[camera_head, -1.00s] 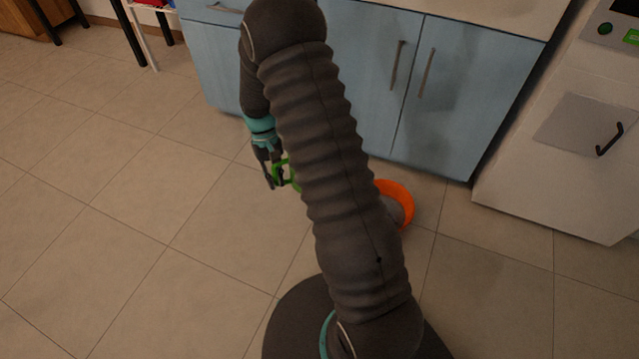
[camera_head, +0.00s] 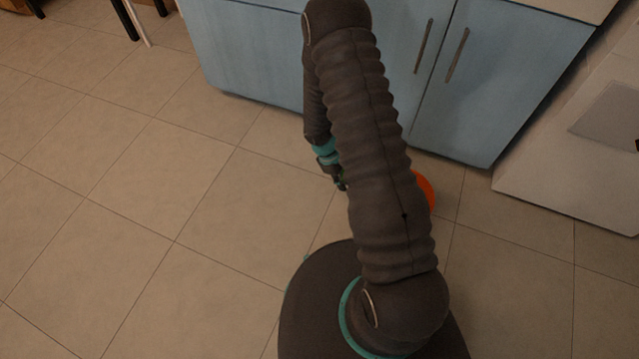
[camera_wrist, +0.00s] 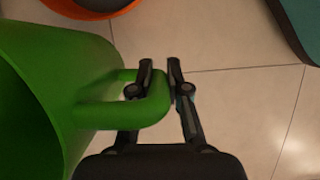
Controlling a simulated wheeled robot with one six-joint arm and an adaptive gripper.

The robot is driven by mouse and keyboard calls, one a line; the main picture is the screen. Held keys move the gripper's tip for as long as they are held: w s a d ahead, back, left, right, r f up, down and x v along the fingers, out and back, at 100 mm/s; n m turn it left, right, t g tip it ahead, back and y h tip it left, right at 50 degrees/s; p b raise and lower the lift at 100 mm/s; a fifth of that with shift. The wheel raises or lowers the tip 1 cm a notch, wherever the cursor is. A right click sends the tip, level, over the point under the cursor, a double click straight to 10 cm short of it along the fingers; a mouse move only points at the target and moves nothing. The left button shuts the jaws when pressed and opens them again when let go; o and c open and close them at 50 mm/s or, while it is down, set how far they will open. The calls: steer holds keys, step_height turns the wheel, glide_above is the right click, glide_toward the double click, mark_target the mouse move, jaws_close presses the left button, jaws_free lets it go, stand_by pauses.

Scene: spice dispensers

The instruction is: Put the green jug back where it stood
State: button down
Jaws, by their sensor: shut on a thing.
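The green jug (camera_wrist: 50,85) fills the left of the wrist view, with its handle (camera_wrist: 150,108) reaching right between the fingers. My gripper (camera_wrist: 160,75) is shut on the handle. In the head view my gripper (camera_head: 341,185) shows just left of my arm, low in front of the blue cabinets. The jug is hidden behind my arm there.
An orange-rimmed round thing (camera_head: 426,190) stands on the floor, partly behind my arm; its orange rim also shows in the wrist view (camera_wrist: 75,8). Blue cabinets (camera_head: 250,55) stand at the back, a white appliance (camera_head: 560,170) at the right. The tiled floor at left is clear.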

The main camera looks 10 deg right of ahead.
steer(key=shift+s+f, duration=0.15)
steer(key=shift+f, duration=0.15)
steer(key=shift+a+f+n, duration=0.25)
steer(key=shift+n, duration=0.05)
steer(key=shift+w+a+f, duration=0.65)
steer(key=shift+a+f, duration=1.1)
steer(key=shift+f, duration=0.05)
steer(key=shift+w+a+f, duration=0.65)
steer(key=shift+a+f, duration=1.1)
steer(key=shift+w+a+f, duration=0.65)
steer(key=shift+a+f, duration=1.1)
steer(key=shift+f, duration=0.05)
steer(key=shift+f+b, duration=0.2)
steer(key=shift+b, duration=0.1)
steer(key=c, duration=1.2)
jaws_free()
steer(key=shift+o, duration=0.2)
